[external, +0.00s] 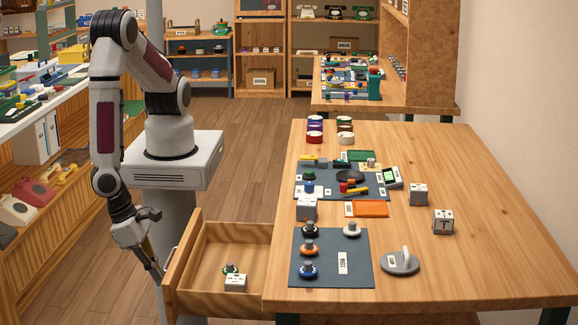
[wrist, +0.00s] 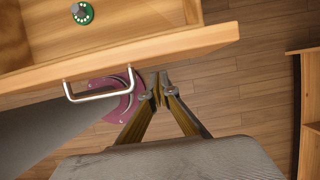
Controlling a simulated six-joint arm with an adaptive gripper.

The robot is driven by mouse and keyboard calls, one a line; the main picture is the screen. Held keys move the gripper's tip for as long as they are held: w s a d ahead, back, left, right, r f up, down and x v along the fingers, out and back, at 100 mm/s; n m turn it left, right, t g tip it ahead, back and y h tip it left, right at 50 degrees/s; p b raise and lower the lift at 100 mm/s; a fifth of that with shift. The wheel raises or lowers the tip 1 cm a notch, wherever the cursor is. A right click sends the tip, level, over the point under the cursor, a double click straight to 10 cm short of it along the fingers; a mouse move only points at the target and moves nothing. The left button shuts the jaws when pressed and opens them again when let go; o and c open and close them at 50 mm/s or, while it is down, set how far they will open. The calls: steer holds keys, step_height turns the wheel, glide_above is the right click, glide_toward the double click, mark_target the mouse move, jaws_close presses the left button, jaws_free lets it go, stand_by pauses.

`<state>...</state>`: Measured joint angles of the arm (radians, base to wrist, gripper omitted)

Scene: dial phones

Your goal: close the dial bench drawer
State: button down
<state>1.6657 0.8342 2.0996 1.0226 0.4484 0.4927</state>
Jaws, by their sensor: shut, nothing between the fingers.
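The wooden dial bench drawer (external: 215,262) is pulled out from the left side of the bench (external: 450,270). A green dial (external: 230,269) and a white block (external: 236,283) with markings lie inside it. In the wrist view, the drawer front (wrist: 150,53) runs across the top, with a silver handle (wrist: 100,87) on its outer face. My gripper (external: 157,274) is beside the outer face of the drawer front. Its fingertips (wrist: 160,88) are together and empty, a little right of the handle. I cannot tell whether they touch the wood.
The benchtop holds a dark mat (external: 318,277) with several dials, a grey disc with an upright handle (external: 400,262), white blocks and an orange tray (external: 370,209). Open wooden floor (external: 225,150) lies behind the drawer. A purple-pink round object (wrist: 118,98) shows below the handle.

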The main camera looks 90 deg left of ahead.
steer(key=shift+w, duration=0.6)
steer(key=shift+w, duration=0.1)
steer(key=w, duration=2.4)
steer(key=shift+w, duration=0.55)
steer(key=shift+w+r, duration=0.1)
steer(key=shift+w, duration=0.05)
steer(key=shift+s, duration=0.5)
steer(key=s, duration=0.4)
steer(key=shift+r, duration=0.15)
steer(key=v, duration=0.9)
steer(key=shift+s+r, duration=0.15)
steer(key=shift+r, duration=0.05)
